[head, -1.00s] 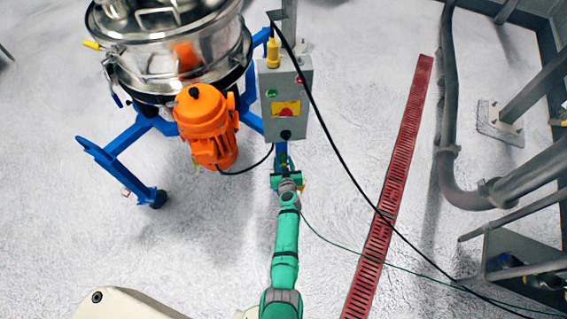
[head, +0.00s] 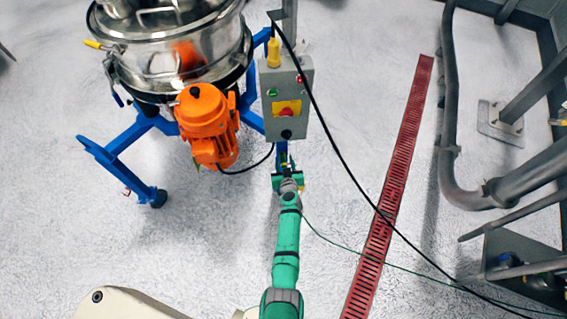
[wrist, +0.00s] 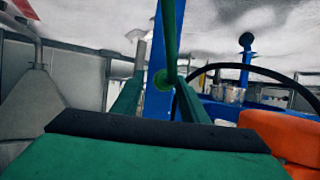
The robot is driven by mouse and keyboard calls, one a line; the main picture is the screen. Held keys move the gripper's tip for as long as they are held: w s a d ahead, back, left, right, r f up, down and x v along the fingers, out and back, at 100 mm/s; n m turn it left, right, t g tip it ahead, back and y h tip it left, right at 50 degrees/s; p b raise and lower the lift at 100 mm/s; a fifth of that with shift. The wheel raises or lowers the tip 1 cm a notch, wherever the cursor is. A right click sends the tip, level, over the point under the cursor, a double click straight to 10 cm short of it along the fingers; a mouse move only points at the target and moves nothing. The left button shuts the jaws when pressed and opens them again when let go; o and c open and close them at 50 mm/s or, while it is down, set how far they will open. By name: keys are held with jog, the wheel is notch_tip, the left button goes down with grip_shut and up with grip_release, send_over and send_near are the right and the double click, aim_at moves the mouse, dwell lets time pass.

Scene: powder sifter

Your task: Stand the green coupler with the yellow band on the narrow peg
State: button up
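My gripper (head: 288,181) is at the end of my green arm, low by the blue leg under the grey control box in the head view. In the wrist view two green fingers (wrist: 162,95) stand apart and run toward the blue post. A dark green bar (wrist: 171,40) comes down from the top to a small green ring (wrist: 164,80) between the fingertips. I cannot tell whether the bar or ring is the coupler, or whether the fingers grip it. A yellow band is not clear there. I cannot make out the narrow peg.
The steel sifter (head: 175,50) stands on a blue frame (head: 118,145) at the upper left. An orange motor (head: 208,125) is left of my gripper. The control box (head: 287,95) is just beyond it. A black cable (head: 345,165) crosses right.

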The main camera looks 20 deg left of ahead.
jog(key=shift+d, duration=0.1)
grip_shut()
jog(key=shift+s+d, duration=0.2)
jog(key=shift+s, duration=0.05)
jog(key=shift+s+d, duration=0.25)
jog(key=shift+d, duration=0.2)
jog(key=shift+s+a, duration=0.3)
jog(key=shift+s, duration=0.5)
jog(key=shift+s+d, duration=0.45)
jog(key=shift+s, duration=0.2)
jog(key=shift+s+d, duration=0.4)
jog(key=shift+s, duration=0.2)
jog(key=shift+d, duration=0.2)
jog(key=shift+a, duration=0.15)
